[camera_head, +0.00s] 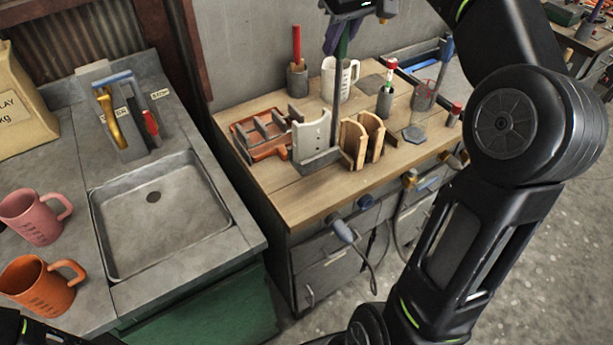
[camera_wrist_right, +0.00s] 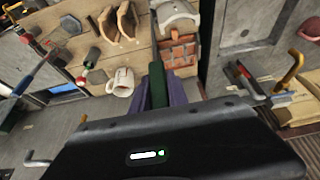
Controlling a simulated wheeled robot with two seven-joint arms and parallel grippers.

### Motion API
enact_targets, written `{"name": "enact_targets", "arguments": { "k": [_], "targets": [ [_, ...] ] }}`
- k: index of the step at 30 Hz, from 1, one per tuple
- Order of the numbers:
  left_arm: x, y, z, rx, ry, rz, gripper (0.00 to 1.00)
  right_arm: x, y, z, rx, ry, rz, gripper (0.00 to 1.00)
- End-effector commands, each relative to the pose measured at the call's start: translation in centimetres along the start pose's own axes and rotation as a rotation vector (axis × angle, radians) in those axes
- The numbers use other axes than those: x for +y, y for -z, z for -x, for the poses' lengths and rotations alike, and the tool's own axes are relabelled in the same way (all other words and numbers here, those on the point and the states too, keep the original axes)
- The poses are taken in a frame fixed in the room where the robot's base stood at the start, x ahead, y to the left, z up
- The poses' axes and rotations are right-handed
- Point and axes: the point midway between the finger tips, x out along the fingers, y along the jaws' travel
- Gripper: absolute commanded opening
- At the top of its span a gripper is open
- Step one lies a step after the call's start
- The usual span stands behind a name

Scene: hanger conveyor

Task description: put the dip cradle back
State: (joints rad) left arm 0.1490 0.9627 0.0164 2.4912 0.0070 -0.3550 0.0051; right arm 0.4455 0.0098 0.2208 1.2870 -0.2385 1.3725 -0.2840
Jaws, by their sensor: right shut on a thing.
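My right gripper (camera_head: 347,28) is at the top of the head view, above the wooden bench. Its purple fingers are shut on the green handle of the dip cradle (camera_head: 334,92). A dark rod runs down from the handle to a grey foot beside the pale curved holder (camera_head: 311,134); I cannot tell whether the foot touches the bench. In the right wrist view the green handle (camera_wrist_right: 158,84) shows between the fingers, and the lower part is hidden. My left gripper is out of view.
The bench (camera_head: 284,198) also bears a red-brown tray (camera_head: 262,150), wooden curved holders (camera_head: 353,141), a white mug (camera_head: 341,80) and several tools in cups. A sink (camera_head: 150,215) and two mugs (camera_head: 38,215) are at left. The bench front edge is clear.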

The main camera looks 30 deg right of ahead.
Motion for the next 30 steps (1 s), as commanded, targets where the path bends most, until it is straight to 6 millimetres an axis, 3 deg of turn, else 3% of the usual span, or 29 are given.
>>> {"name": "enact_targets", "arguments": {
  "k": [11,21,30],
  "targets": [
    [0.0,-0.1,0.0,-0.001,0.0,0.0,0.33,0.0,-0.1,-0.1,0.002,0.0,0.0,0.0],
    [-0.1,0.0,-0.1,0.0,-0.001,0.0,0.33,0.0,-2.0,-4.6,0.0,-0.001,-0.001,0.0],
    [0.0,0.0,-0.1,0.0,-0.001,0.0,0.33,0.0,-2.2,-5.3,0.003,-0.001,0.0,0.0]
  ]
}}
